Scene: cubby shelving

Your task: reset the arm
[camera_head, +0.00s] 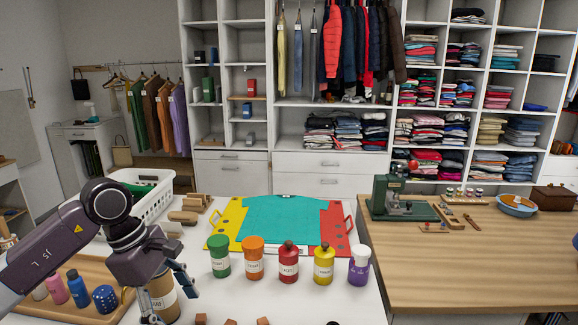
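My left gripper (168,296) comes in from the left, low over the white table, with its fingers spread apart. A brown jar (164,293) with a pale label stands at the fingers, partly hidden by them. I cannot tell whether the fingers touch or grip it.
Labelled jars in green (220,257), orange (253,259), red (288,262), yellow (323,265) and purple (359,266) stand in a row to the right. A wooden tray (95,262) with small bottles sits left; a white basket (152,205) stands behind.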

